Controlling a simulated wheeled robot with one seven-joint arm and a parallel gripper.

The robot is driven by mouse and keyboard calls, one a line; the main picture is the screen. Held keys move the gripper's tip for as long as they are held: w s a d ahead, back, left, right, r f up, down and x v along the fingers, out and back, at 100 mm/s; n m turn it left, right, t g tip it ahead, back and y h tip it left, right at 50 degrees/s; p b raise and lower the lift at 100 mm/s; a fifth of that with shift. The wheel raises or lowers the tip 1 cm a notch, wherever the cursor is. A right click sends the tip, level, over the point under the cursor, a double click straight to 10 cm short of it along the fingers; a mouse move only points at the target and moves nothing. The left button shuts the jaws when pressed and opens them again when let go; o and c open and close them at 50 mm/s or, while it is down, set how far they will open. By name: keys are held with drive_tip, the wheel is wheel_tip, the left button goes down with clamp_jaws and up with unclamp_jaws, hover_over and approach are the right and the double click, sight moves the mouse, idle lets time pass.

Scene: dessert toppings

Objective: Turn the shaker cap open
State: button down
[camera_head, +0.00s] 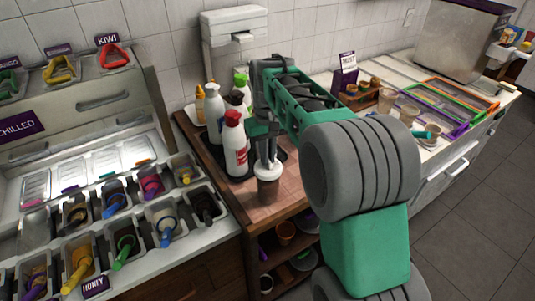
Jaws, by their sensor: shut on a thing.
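The shaker (268,190) stands upright on the wooden counter, near its front edge. It has a dark brown body and a white cap (268,167). My gripper (266,160) points down from above and is shut on the white cap. The fingers hide part of the cap, so I cannot tell how far it is turned.
Several bottles, including a white one with a red cap (235,145), stand close left of my gripper on a dark tray. Topping tubs (163,217) fill the station at left. A wooden caddy (362,97) and cups (410,114) stand at right. Shelves are below.

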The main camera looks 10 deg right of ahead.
drive_tip(key=shift+n, duration=0.9)
drive_tip(key=c, duration=1.5)
unclamp_jaws()
wheel_tip(320, 180, up, 7)
drive_tip(key=shift+r+b, duration=0.1)
drive_tip(key=shift+b, duration=0.3)
drive_tip(key=shift+r, duration=0.3)
